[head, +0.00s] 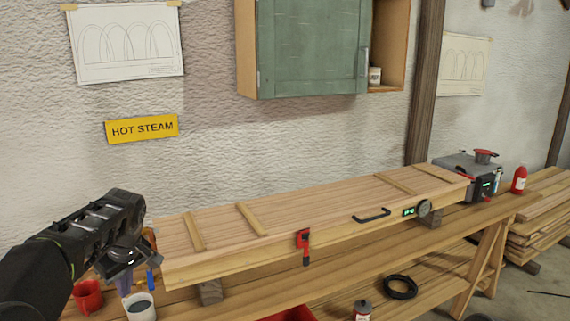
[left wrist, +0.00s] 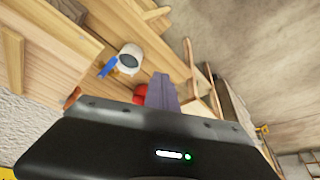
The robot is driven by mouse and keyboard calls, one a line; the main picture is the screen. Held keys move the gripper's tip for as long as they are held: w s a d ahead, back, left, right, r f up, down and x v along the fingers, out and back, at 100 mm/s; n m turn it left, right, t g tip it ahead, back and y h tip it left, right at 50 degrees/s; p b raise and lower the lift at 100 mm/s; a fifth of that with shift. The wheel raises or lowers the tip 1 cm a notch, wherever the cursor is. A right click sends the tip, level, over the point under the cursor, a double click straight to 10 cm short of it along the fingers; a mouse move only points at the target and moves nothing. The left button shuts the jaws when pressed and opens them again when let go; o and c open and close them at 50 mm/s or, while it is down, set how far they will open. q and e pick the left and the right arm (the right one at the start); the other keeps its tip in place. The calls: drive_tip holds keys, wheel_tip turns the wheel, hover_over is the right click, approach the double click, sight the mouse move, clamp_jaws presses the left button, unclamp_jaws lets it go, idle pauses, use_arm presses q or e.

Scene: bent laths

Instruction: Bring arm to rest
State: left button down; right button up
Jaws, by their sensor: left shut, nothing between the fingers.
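My left arm comes in from the left in the head view. Its gripper (head: 124,286) points down at the left end of the bench, close to a white cup and a red cup. The gripper is shut and empty. In the left wrist view the closed fingers (left wrist: 162,92) show as a purple-grey shape beyond the dark hand. My right gripper is in neither view.
A long wooden steam box (head: 330,210) lies on the workbench (head: 370,262), with a red clamp (head: 304,246) at its front. The white cup (head: 139,307) and red cup (head: 88,296) stand near the gripper. A green cabinet (head: 312,48) hangs above.

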use_arm(q)
drive_tip(key=w+d+f+m+t+h, duration=0.3)
drive_tip(key=w+d+f+m, duration=0.35)
drive_tip(key=d+f, duration=0.45)
drive_tip(key=s+d+f+m+h, duration=0.1)
drive_tip(key=s+d+f, duration=0.15)
drive_tip(key=f, duration=0.25)
drive_tip(key=s+d+f+m+h, duration=0.1)
drive_tip(key=s+d+f, duration=0.1)
drive_tip(key=d+f, duration=0.25)
drive_tip(key=s+d+f+m, duration=0.2)
drive_tip(key=d+f, duration=0.1)
drive_tip(key=f, duration=0.2)
drive_tip(key=s+d+f+g+h, duration=0.1)
drive_tip(key=s+f, duration=0.4)
drive_tip(key=s, duration=0.5)
drive_tip(key=s+d+f+g, duration=0.2)
drive_tip(key=s+d+f, duration=0.2)
drive_tip(key=s, duration=0.7)
drive_tip(key=s+d+f+g+h, duration=0.1)
drive_tip(key=s+d+f, duration=0.2)
drive_tip(key=s+f, duration=0.4)
drive_tip(key=s, duration=0.3)
drive_tip(key=shift+s+d+g+h, duration=0.15)
drive_tip(key=shift+s+g+h, duration=0.15)
drive_tip(key=shift+g, duration=0.1)
